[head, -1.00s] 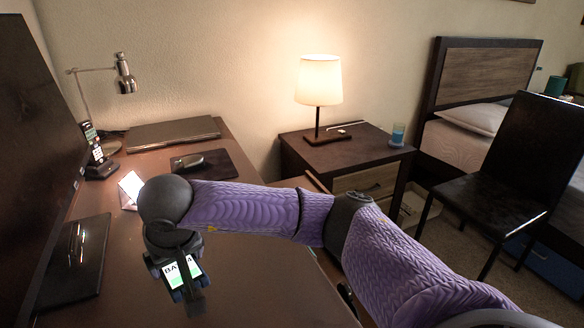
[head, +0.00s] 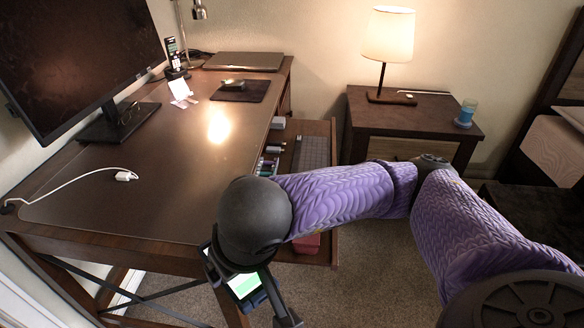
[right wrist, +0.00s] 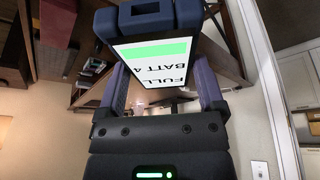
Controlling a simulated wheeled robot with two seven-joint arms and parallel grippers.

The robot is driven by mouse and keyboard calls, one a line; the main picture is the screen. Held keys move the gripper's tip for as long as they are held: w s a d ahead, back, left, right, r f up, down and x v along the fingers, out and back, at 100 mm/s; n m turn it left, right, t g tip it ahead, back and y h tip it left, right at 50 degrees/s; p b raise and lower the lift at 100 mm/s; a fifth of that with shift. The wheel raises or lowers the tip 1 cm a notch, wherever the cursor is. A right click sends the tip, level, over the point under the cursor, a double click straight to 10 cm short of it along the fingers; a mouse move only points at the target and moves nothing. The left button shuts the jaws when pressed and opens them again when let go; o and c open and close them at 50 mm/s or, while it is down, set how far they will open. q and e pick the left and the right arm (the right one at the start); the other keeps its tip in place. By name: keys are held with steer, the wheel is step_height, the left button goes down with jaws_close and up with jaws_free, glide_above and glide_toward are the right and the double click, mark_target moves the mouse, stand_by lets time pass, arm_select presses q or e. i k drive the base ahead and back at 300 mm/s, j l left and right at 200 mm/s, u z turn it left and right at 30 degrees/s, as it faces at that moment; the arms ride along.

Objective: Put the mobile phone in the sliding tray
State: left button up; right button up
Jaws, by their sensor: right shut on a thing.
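The mobile phone (head: 243,284), with a lit white and green screen, is held in my right gripper (head: 250,291). The right wrist view shows its screen (right wrist: 152,60) between the fingers of the gripper (right wrist: 162,75). In the head view, the gripper hangs low near the desk's front corner, below and left of the tray's near end. The sliding tray (head: 333,150) is pulled out from under the desk's right side. It holds a keyboard and several small items. My right arm hides its near part. My left gripper is not in view.
The desk top (head: 150,195) is mostly clear, with a monitor (head: 80,55), a white cable (head: 80,178) and a mouse pad (head: 240,92). A nightstand (head: 415,115) with a lamp (head: 388,35) stands right of the tray. Carpet lies below.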

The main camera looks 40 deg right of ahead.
mark_target(307, 129)
steer(key=l+u, duration=0.15)
steer(key=l, duration=0.3)
steer(key=l+u, duration=0.15)
steer(key=l, duration=0.3)
steer(key=l+u, duration=0.15)
steer(key=l, duration=0.35)
steer(key=k+l+u, duration=0.15)
steer(key=l, duration=0.25)
steer(key=k+l+u, duration=0.15)
steer(key=l, duration=0.3)
steer(key=l+u, duration=0.15)
steer(key=l, duration=0.3)
steer(key=l+u, duration=0.35)
steer(key=l, duration=1)
